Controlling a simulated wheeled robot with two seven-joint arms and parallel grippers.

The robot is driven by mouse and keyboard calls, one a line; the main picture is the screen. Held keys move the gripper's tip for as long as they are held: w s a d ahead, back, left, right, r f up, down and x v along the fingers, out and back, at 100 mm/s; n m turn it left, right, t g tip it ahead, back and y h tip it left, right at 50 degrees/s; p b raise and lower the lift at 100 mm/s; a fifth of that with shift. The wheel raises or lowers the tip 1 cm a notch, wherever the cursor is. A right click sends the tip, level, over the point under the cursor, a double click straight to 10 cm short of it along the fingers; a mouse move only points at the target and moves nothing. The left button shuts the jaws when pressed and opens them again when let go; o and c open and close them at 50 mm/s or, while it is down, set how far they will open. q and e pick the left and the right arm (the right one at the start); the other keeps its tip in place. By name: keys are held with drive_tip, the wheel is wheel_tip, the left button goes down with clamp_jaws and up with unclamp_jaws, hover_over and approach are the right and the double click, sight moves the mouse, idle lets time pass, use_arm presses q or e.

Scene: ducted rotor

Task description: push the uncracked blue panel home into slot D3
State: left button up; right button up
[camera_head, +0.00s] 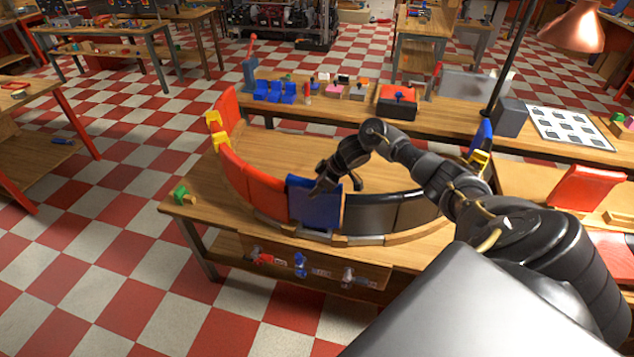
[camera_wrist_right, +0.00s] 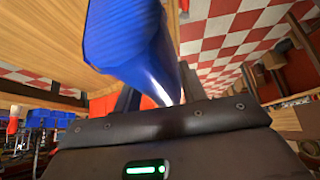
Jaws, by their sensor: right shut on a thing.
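The blue panel (camera_head: 314,208) stands at the near side of the round duct ring, between a red panel (camera_head: 267,193) on its left and a black panel (camera_head: 370,214) on its right. Its top edge sits higher than its neighbours'. My right gripper (camera_head: 325,183) reaches over the ring from the right and is shut on the panel near its upper edge. In the right wrist view the blue panel (camera_wrist_right: 130,35) fills the upper middle, close in front of the gripper. No crack is visible on it. Its lower edge and slot marking cannot be made out. My left gripper is not in view.
The ring stands on a wooden table (camera_head: 185,208). A green block (camera_head: 180,195) lies at the table's left. The ring's middle is mostly clear.

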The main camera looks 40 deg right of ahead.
drive_tip(key=shift+f, duration=0.2)
drive_tip(key=shift+f+b, duration=1.15)
drive_tip(key=shift+f, duration=0.75)
drive_tip(key=shift+r, duration=0.1)
drive_tip(key=o, duration=1)
drive_tip(key=shift+o, duration=0.2)
drive_tip(key=b+v, duration=0.2)
drive_tip(key=v, duration=0.8)
drive_tip(key=shift+s+d+r, duration=0.15)
drive_tip(key=shift+r, duration=0.2)
